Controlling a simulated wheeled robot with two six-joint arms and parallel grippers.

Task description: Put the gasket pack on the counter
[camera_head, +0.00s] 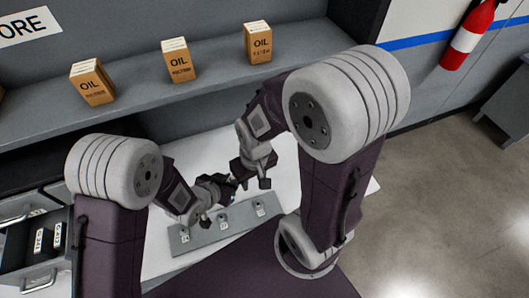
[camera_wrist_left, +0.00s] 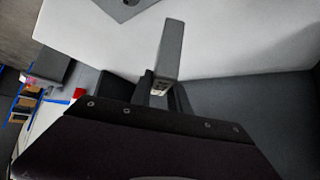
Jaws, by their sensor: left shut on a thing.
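My left gripper (camera_head: 222,194) reaches low over the white counter (camera_head: 283,190), near the back of a grey plate. In the left wrist view a slim grey block, which I take for the gasket pack (camera_wrist_left: 169,48), stands out from the dark jaws with small marks at its near end. My left gripper is shut on it. In the head view the pack is too small and hidden to make out. The counter also shows in the left wrist view (camera_wrist_left: 235,40). My right gripper (camera_head: 252,180) hangs just right of the left one, fingers apart and seemingly empty.
The grey plate (camera_head: 207,234) with several small fittings lies on the counter. An open drawer (camera_head: 40,272) at the left holds labelled packs (camera_head: 57,235). Several oil boxes (camera_head: 178,61) stand on the shelf (camera_head: 135,104) above. A fire extinguisher (camera_head: 467,40) hangs at the right.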

